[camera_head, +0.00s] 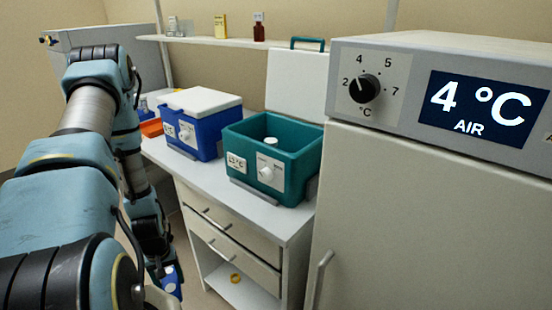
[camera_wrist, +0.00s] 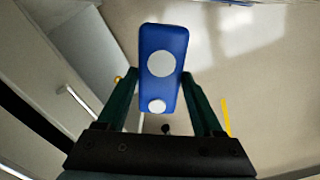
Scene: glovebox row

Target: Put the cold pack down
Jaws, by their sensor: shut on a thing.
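The cold pack (camera_wrist: 163,88) is a blue block with a large and a smaller white round spot. In the wrist view it is held between the two dark green fingers of my gripper (camera_wrist: 163,100), which is shut on it. Floor shows beyond it, and it appears clear of any surface. In the head view the cold pack (camera_head: 171,282) shows low at the end of my arm, in front of the drawer cabinet's left side. The fingers are mostly hidden there.
A white counter (camera_head: 228,183) bears a lidded blue cooler (camera_head: 190,130) and an open teal cooler (camera_head: 275,160). The drawer cabinet (camera_head: 230,225) has an open lower shelf with a yellow ring (camera_head: 235,278). A fridge (camera_head: 425,200) reading 4 °C stands at right. An orange tray (camera_head: 151,128) sits at left.

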